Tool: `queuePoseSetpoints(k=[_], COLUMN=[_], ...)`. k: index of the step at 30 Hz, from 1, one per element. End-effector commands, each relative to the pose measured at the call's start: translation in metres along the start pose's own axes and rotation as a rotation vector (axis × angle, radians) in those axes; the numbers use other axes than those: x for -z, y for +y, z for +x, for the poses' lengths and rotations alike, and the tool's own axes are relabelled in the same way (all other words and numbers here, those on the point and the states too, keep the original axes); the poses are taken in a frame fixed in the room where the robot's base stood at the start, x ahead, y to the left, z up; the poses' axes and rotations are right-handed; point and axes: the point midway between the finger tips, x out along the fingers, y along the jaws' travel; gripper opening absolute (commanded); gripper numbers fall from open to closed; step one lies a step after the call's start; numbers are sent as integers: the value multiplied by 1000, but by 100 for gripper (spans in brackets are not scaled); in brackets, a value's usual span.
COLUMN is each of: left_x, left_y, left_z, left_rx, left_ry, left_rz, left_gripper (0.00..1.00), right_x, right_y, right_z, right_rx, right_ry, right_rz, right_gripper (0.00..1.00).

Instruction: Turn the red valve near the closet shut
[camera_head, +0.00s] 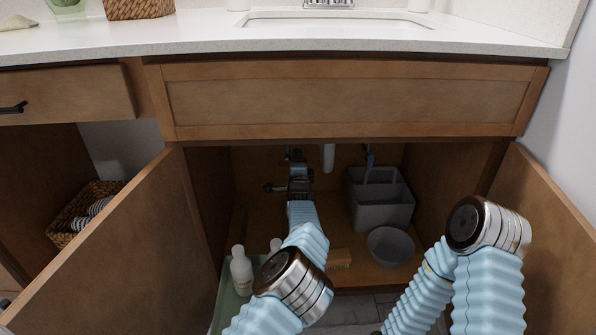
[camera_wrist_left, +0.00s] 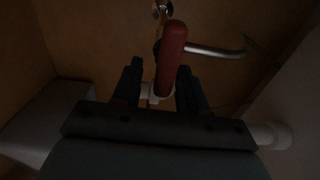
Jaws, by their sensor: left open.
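The red valve handle (camera_wrist_left: 171,55) shows large in the left wrist view, a long rounded lever on metal pipework inside the cabinet under the sink. My left gripper (camera_wrist_left: 160,80) is open, with one dark finger on each side of the lower part of the lever. I cannot tell whether either finger touches it. In the head view my left gripper (camera_head: 298,168) is reaching deep into the open cabinet, by the back wall, and it mostly hides the valve. My right arm shows at the lower right of the head view, but its gripper is out of sight.
Open cabinet doors stand left (camera_head: 120,250) and right (camera_head: 550,240). A grey caddy (camera_head: 382,212), a grey bowl (camera_head: 391,246), a brush (camera_head: 340,258) and a white bottle (camera_head: 241,270) are inside. A white drain pipe (camera_head: 328,157) hangs right of the gripper.

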Motion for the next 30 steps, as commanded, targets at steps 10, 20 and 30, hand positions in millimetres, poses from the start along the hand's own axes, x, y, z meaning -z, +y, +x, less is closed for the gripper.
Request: queuePoseSetpoints(k=[10, 20, 30], left_x=[1, 1, 1], left_y=[-2, 0, 0], left_z=[-60, -124, -135], left_rx=[-3, -1, -1], left_ry=[2, 3, 2], left_rz=[0, 0, -1], left_gripper=[43, 43, 43], right_x=[0, -1, -1], right_y=[-3, -5, -5], right_z=[-8, -13, -13], right_rx=[0, 0, 0], right_ry=[-2, -4, -4], right_rz=[0, -1, -1], right_gripper=[100, 100, 100])
